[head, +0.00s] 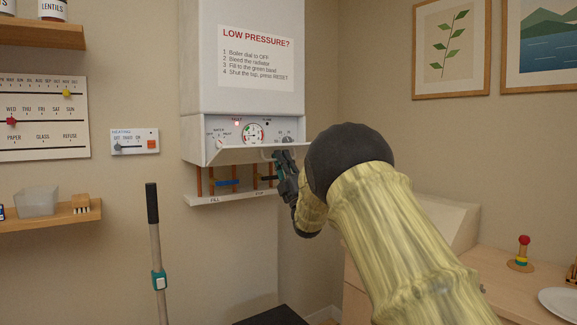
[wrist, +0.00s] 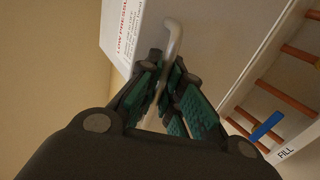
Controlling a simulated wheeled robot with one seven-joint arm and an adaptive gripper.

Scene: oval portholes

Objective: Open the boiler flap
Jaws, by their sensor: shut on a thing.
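The white boiler (head: 243,60) hangs on the wall. Its flap (head: 225,154) is tilted down and out along the bottom front, and the control panel (head: 210,133) with dials and a round gauge shows above it. In the wrist view the flap's pale face (wrist: 225,40) fills the upper middle. A pale bar handle (wrist: 172,38) stands off that face and runs down between my fingers. My gripper (head: 280,158) is at the right part of the flap's front edge. In the wrist view my gripper (wrist: 165,88) is shut on the handle. My fingers hide the handle's lower part.
Copper pipes with a blue lever (head: 228,183) and a white rail marked FILL (head: 225,198) lie just below the flap. A pole with a black grip (head: 152,205) stands at left. A wooden counter (head: 500,285) is at right.

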